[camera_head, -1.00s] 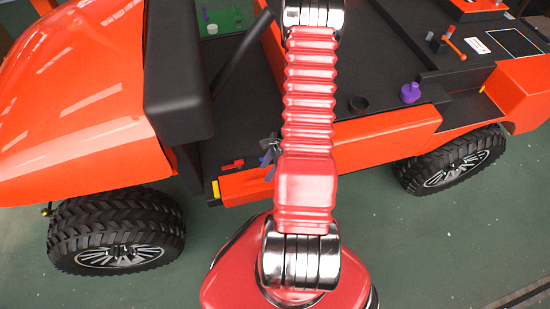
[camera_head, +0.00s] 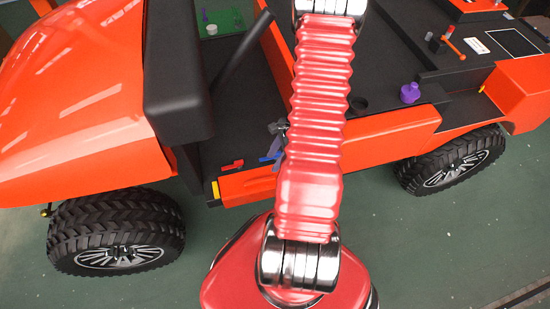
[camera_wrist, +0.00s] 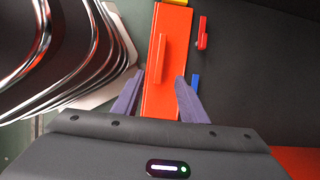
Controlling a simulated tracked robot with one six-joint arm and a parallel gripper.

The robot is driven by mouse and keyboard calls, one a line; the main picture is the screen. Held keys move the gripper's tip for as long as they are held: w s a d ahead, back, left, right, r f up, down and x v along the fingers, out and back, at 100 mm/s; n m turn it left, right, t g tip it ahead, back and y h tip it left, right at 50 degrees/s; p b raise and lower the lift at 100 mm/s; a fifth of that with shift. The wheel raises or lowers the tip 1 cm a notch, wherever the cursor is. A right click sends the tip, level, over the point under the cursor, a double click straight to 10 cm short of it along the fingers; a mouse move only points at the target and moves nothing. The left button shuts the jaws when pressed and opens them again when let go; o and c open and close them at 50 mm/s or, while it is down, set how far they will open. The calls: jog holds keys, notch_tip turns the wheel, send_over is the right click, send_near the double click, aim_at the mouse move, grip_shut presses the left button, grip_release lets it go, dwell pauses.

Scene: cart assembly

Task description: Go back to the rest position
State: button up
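My gripper (camera_wrist: 160,76) is open in the wrist view, with its two purple-grey fingers apart and nothing held between them. An orange side panel (camera_wrist: 170,60) of the cart lies beyond the fingers. The orange cart (camera_head: 80,90) stands in front of me.
A red piece (camera_head: 232,165), a yellow piece (camera_head: 215,189) and a blue piece (camera_wrist: 196,80) sit by the cart's side panel. A purple knob-like object (camera_head: 410,92) and a black ring (camera_head: 358,105) stand on the deck. Green floor is clear at lower right.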

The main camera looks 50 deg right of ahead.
dwell(0.6)
jog(key=a+r+n+t+h, duration=0.1)
jog(key=a+r+n, duration=0.7)
jog(key=r, duration=0.5)
jog(key=a+r+n+t+h, duration=0.1)
jog(key=a+r+n, duration=0.7)
jog(key=r, duration=0.6)
jog(key=a+r+n+t+h, duration=0.1)
jog(key=a+r+n, duration=0.8)
jog(key=a+r, duration=0.2)
notch_tip(320, 180, up, 2)
jog(key=shift+s+a+r+h, duration=0.25)
jog(key=shift+s+h, duration=0.15)
jog(key=shift+s, duration=0.05)
